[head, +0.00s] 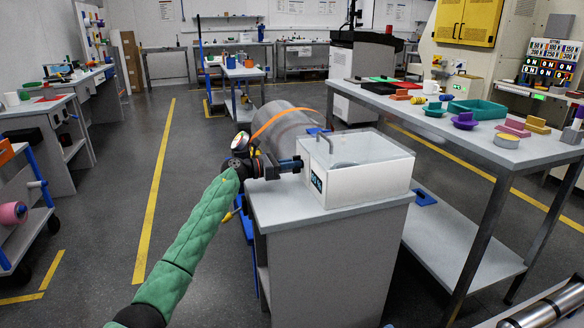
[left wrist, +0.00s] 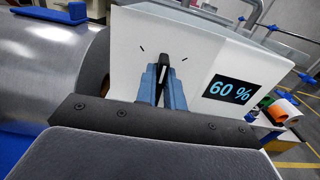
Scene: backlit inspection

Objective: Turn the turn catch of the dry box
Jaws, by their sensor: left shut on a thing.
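The dry box (head: 372,180) is white below with a clear upper part and stands on a grey cabinet. It also shows in the left wrist view (left wrist: 140,35), with a dark display (left wrist: 230,90) reading 60 %. The turn catch (left wrist: 165,62) is a small dark knob on its front face, with a short dark tick mark on each side. My left gripper (head: 294,164) reaches the box's left face. In the left wrist view its blue fingers (left wrist: 163,88) are shut on the catch, hiding its lower part. My right gripper is not in view.
The grey cabinet top (head: 262,207) has a narrow bare strip around the box. A large metal cylinder (head: 290,120) lies close behind my left gripper. A long table (head: 480,152) with a green tray (head: 478,108) and several coloured parts stands at the right.

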